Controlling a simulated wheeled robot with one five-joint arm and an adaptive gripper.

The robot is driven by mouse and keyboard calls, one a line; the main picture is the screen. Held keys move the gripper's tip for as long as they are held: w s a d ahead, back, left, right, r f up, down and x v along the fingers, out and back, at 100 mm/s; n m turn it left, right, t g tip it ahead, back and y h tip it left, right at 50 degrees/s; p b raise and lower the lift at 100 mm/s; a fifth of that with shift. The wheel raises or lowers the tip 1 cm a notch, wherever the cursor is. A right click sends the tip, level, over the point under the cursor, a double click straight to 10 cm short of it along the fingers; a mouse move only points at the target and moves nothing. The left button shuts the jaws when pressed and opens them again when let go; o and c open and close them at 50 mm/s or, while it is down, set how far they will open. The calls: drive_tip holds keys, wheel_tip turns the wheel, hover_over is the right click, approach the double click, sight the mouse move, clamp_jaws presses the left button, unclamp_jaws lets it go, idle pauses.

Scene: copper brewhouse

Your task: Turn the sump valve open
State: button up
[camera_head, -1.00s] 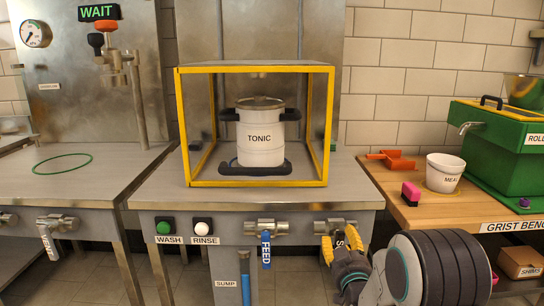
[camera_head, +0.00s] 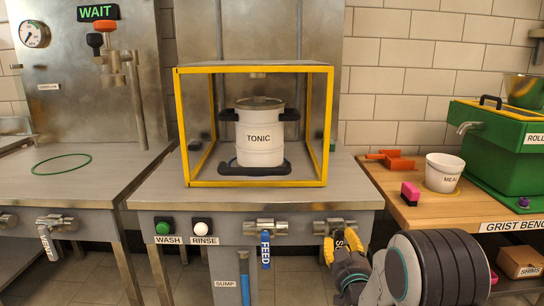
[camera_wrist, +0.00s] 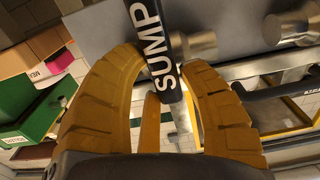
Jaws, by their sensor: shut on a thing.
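The sump valve (camera_head: 335,226) is a metal fitting on the front of the steel bench, at the right end. Its dark lever, lettered SUMP, points down and is mostly hidden by my gripper (camera_head: 341,246) in the head view. In the wrist view the SUMP lever (camera_wrist: 156,45) runs down between the yellow fingers of my gripper (camera_wrist: 163,80). The fingers are shut on the lever, one on each side. The lever's lower end shows between the finger pads.
The FEED valve's blue lever (camera_head: 265,250) hangs down just left. WASH (camera_head: 163,228) and RINSE (camera_head: 203,228) buttons are farther left. A yellow-framed case (camera_head: 181,125) holding a TONIC pot (camera_head: 260,143) stands above. The wooden grist bench (camera_head: 425,211) is close on the right.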

sight(335, 244)
drive_tip(key=shift+a+f, duration=0.15)
drive_tip(key=shift+a, duration=0.35)
clamp_jaws()
drive_tip(key=o, duration=0.5)
unclamp_jaws()
drive_tip(key=shift+o, duration=0.2)
drive_tip(key=shift+s, duration=0.1)
drive_tip(key=shift+s+f, duration=0.1)
drive_tip(key=shift+s, duration=0.4)
drive_tip(key=s, duration=0.2)
drive_tip(key=shift+s+a, duration=0.3)
drive_tip(key=shift+s, duration=0.05)
drive_tip(key=shift+s+d+r, duration=0.15)
drive_tip(key=shift+s, duration=0.4)
drive_tip(key=shift+s+d+r, duration=0.1)
drive_tip(key=shift+s, duration=0.4)
drive_tip(key=shift+r, duration=0.1)
